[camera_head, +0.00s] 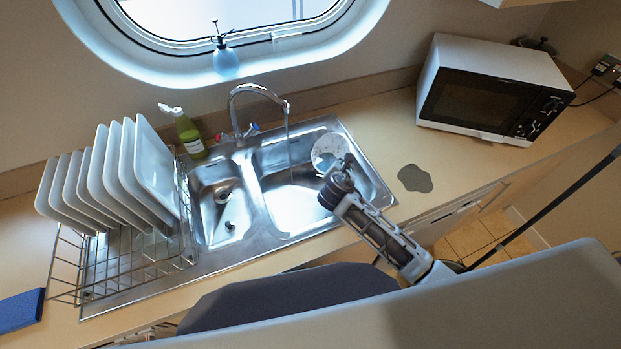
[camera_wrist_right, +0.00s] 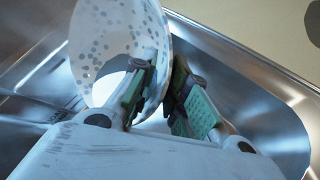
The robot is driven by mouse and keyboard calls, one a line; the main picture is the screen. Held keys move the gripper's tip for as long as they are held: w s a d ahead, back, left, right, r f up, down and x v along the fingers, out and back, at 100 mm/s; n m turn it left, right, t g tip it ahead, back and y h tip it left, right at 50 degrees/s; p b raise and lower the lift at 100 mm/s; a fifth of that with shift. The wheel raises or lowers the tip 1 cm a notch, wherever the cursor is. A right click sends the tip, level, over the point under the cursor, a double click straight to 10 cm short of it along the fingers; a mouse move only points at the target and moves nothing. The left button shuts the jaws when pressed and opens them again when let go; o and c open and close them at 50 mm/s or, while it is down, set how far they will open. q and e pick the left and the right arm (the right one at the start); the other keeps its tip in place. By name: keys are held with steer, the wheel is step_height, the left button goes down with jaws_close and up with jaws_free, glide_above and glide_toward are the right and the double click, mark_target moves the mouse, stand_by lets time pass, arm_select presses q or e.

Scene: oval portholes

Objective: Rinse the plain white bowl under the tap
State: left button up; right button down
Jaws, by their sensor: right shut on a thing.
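My right gripper (camera_head: 338,180) is over the right side of the large sink basin (camera_head: 290,200). It is shut on the rim of a white bowl (camera_head: 328,150). In the right wrist view the bowl (camera_wrist_right: 105,40) is tilted on edge between the fingers (camera_wrist_right: 162,85) and shows grey-blue spots, so it does not look plain. I cannot tell whether these are pattern or dirt. The tap (camera_head: 258,92) arches over the basin and a thin stream of water (camera_head: 289,140) falls from it, left of the bowl and apart from it. My left gripper is not in view.
A small basin (camera_head: 222,205) and a wire rack with several white plates (camera_head: 155,165) are left. A green bottle (camera_head: 188,133) stands behind the small basin. A microwave (camera_head: 490,85) stands right, and a grey patch (camera_head: 415,179) lies on bare counter.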

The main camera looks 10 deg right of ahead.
steer(key=shift+a+r, duration=0.15)
steer(key=shift+s+a+r+n+t+h, duration=0.15)
steer(key=shift+a+r+n+t+h, duration=0.15)
steer(key=shift+t+h, duration=0.2)
steer(key=shift+s+a+r+n+t+h, duration=0.15)
steer(key=shift+r+n+t+h, duration=0.2)
steer(key=shift+h, duration=0.25)
steer(key=shift+a+r, duration=0.1)
steer(key=shift+r, duration=0.05)
steer(key=shift+s+a+r+n+t+h, duration=0.15)
steer(key=shift+n+t+h, duration=0.1)
steer(key=shift+t+h, duration=0.15)
